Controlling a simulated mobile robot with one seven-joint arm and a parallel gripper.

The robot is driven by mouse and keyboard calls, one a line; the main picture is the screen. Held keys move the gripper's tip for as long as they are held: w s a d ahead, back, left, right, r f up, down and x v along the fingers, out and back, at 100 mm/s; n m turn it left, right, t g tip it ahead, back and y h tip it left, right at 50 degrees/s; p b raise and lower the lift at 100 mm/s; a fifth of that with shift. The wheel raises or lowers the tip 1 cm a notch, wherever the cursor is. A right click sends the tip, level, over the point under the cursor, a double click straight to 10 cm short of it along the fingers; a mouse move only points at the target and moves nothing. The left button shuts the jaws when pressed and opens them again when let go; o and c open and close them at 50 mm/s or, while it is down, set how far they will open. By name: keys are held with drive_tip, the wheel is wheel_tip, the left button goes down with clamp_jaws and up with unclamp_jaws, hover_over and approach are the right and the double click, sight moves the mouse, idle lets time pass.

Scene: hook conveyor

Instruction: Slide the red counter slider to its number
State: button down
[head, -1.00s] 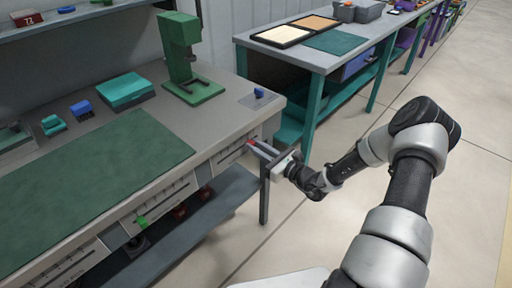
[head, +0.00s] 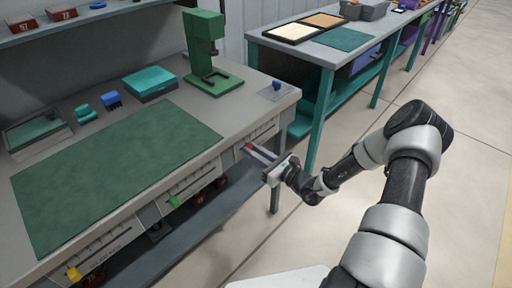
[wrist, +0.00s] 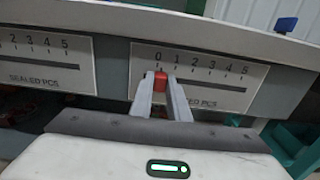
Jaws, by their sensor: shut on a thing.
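The red counter slider (wrist: 160,80) sits in the slot of the right-hand scale plate (wrist: 215,82), below the 0 mark at the left end of the 0 to 5 scale. My gripper (wrist: 167,84) is shut on the slider, its fingers reaching in from the front. In the head view my gripper (head: 258,154) is at the right part of the bench's front edge, with a bit of the red slider (head: 247,146) showing at its fingertips. The slot runs on to the right of the fingers. The lower plate lettering is partly hidden by a finger.
A neighbouring scale plate (wrist: 45,60) is to the left. A green slider (head: 174,201) and a yellow slider (head: 73,273) stick out of the bench front. A lower shelf (head: 215,208) runs underneath. Open floor (head: 310,235) lies to the right.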

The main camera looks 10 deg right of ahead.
drive_tip(key=shift+s+a, duration=0.4)
drive_tip(key=shift+a, duration=0.15)
drive_tip(key=c, duration=1.7)
unclamp_jaws()
drive_tip(key=shift+d, duration=0.1)
drive_tip(key=p+v, duration=0.1)
drive_tip(key=v, duration=1.6)
drive_tip(key=shift+s, duration=0.1)
